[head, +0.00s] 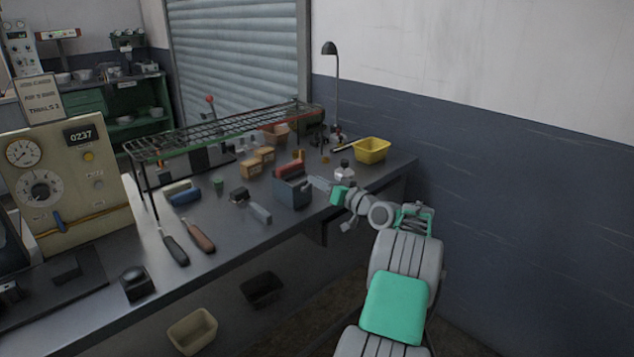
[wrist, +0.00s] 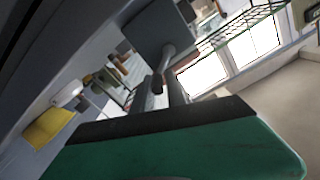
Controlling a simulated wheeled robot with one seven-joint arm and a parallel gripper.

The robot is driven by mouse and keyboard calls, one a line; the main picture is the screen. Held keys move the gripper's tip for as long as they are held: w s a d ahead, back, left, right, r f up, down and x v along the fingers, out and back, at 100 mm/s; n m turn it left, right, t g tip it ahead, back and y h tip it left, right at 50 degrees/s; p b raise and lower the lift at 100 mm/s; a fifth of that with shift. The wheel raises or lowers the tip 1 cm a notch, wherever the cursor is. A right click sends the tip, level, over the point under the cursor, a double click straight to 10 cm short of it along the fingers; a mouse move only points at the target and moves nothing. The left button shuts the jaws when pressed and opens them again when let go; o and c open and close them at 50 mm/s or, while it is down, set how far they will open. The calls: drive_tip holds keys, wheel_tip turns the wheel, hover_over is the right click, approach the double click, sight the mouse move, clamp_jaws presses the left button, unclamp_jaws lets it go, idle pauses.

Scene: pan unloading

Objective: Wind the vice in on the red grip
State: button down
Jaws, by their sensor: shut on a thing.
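The vice (head: 292,192) is a blue-grey block near the right front edge of the bench. The red grip (head: 290,168) shows at its top, between its jaws; whether the jaws touch it I cannot tell. My gripper (head: 322,184) is at the vice's right side, shut on the vice handle. In the wrist view a grey metal rod of the vice handle (wrist: 163,70) runs toward the dark vice body (wrist: 155,35). My green finger with its black pad fills the bottom of that view and hides where the handle is held.
A yellow bin (head: 372,150) stands behind, at the bench's right end. A wire rack (head: 225,130) spans the back. Cardboard boxes (head: 250,167) sit behind the vice. Two handled tools (head: 198,236) lie at the front left. The floor right of the bench is largely taken by my arm.

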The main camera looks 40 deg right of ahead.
sight(320, 206)
drive_tip(key=f+m, duration=0.1)
drive_tip(key=m, duration=0.1)
drive_tip(key=d+m, duration=0.1)
drive_tip(key=shift+f+m, duration=0.4)
drive_tip(key=f+m+p, duration=0.1)
drive_tip(key=m, duration=0.1)
drive_tip(key=shift+f+m, duration=0.1)
drive_tip(key=shift+m, duration=0.3)
drive_tip(key=m, duration=0.1)
drive_tip(key=f+m, duration=0.1)
drive_tip(key=m, duration=0.1)
drive_tip(key=shift+a+f+m+p, duration=0.15)
drive_tip(key=shift+f+m+p, duration=0.1)
drive_tip(key=shift+m+p, duration=0.05)
drive_tip(key=shift+a+f+m, duration=0.1)
drive_tip(key=shift+f+m, duration=0.1)
drive_tip(key=shift+m, duration=0.3)
drive_tip(key=shift+a, duration=0.1)
drive_tip(key=c, duration=1.7)
unclamp_jaws()
drive_tip(key=shift+o, duration=1.3)
drive_tip(key=shift+r, duration=0.2)
